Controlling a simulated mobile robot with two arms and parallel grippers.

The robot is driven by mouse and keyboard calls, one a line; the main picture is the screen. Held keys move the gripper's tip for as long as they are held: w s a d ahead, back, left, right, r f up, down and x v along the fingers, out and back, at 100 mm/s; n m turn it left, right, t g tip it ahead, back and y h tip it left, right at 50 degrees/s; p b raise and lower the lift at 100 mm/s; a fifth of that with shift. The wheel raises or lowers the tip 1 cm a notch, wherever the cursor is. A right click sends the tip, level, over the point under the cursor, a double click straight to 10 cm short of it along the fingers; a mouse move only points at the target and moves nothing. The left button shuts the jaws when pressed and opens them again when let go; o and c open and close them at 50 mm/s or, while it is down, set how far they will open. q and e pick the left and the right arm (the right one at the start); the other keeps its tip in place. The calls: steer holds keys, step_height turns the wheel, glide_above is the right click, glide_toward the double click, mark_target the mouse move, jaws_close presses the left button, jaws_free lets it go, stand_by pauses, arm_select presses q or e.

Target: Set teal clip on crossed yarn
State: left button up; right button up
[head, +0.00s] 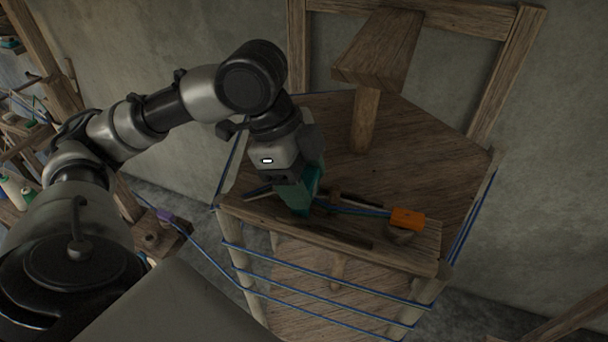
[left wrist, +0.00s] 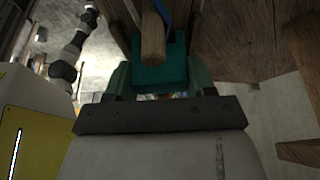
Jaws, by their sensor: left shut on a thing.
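My left gripper (head: 298,200) reaches down to the front rail of the wooden loom frame. It is shut on the teal clip (head: 313,182). In the left wrist view the teal clip (left wrist: 176,74) sits between my two grey-green fingers, with a round wooden peg (left wrist: 152,38) in front of part of it. Blue yarn (head: 350,209) runs from the clip area to an orange clip (head: 407,218) on the right. A strand of blue yarn (left wrist: 168,12) passes behind the peg. My gripper hides where the yarn may cross, and I cannot tell whether the clip touches it. My right gripper is not in view.
A wooden T-shaped post (head: 365,120) stands behind the rail on the board. Blue strands wrap the frame's posts below. Spools stand on a shelf at far left. The board's right side (head: 440,160) is clear.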

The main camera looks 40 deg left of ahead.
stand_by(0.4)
arm_select(q)
steer(key=o, duration=1.3)
steer(key=shift+r, duration=0.1)
step_height(320, 180, up, 7)
steer(key=p, duration=0.9)
